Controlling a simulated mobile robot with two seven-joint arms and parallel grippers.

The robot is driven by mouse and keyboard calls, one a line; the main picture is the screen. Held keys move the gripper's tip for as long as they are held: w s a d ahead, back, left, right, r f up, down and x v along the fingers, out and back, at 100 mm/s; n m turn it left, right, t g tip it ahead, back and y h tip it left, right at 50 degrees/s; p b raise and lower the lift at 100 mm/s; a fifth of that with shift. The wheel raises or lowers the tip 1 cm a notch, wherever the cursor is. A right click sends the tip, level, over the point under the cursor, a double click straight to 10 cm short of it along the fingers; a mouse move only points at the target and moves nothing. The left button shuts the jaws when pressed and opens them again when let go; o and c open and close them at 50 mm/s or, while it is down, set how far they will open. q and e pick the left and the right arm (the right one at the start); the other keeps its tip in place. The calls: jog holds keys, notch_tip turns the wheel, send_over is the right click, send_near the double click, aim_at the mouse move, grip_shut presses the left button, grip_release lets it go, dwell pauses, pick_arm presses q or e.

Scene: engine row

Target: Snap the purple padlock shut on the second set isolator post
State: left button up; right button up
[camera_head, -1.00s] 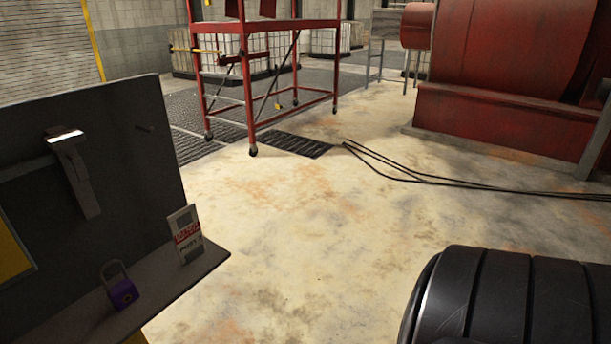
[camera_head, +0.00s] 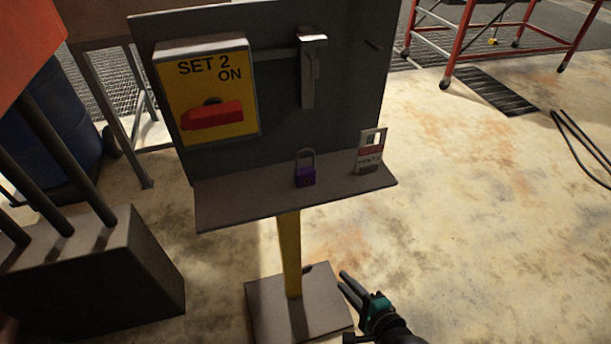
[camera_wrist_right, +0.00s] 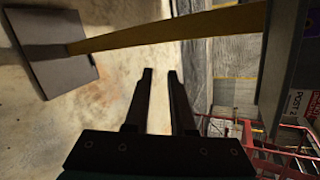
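The purple padlock (camera_head: 305,176) stands upright on the grey shelf (camera_head: 240,203) of the isolator post, its shackle up; I cannot tell whether the shackle is latched. Above it the dark board holds a yellow "SET 2 ON" isolator (camera_head: 240,95) with a red handle (camera_head: 212,117), and a grey metal hasp-like bar (camera_head: 308,80). A white and red tag (camera_head: 369,155) stands right of the padlock. My right gripper (camera_head: 344,281) is open and empty, low beside the yellow post (camera_head: 290,255), below the shelf. The wrist view shows its fingers apart (camera_wrist_right: 159,74). My left gripper is not in view.
The post's base plate (camera_head: 265,300) is on the floor. A grey block with dark rods (camera_head: 100,270) and a blue drum (camera_head: 55,125) stand at left. A red wheeled frame (camera_head: 490,35) and black cables (camera_head: 585,140) lie beyond, right. The floor to the right is open.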

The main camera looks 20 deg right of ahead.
notch_tip(320, 180, up, 11)
jog(key=w+a+m+t+y+p, duration=0.1)
jog(key=w+m+t, duration=0.2)
jog(key=m, duration=0.3)
jog(key=m+t+p, duration=0.2)
jog(key=m, duration=0.6)
send_near(297, 171)
jog(key=s+d+r, duration=0.2)
jog(key=s+r, duration=0.1)
jog(key=s, duration=0.2)
jog(key=x, duration=0.6)
jog(key=p+x, duration=0.1)
jog(key=x, duration=0.3)
jog(key=shift+s+a+f, duration=0.1)
jog(key=shift+a+f, duration=0.1)
jog(key=shift+a, duration=0.1)
jog(key=shift+f+x, duration=0.1)
jog(key=shift+x, duration=1.35)
jog(key=shift+f+x, duration=0.15)
jog(key=shift+x, duration=1.25)
grip_shut()
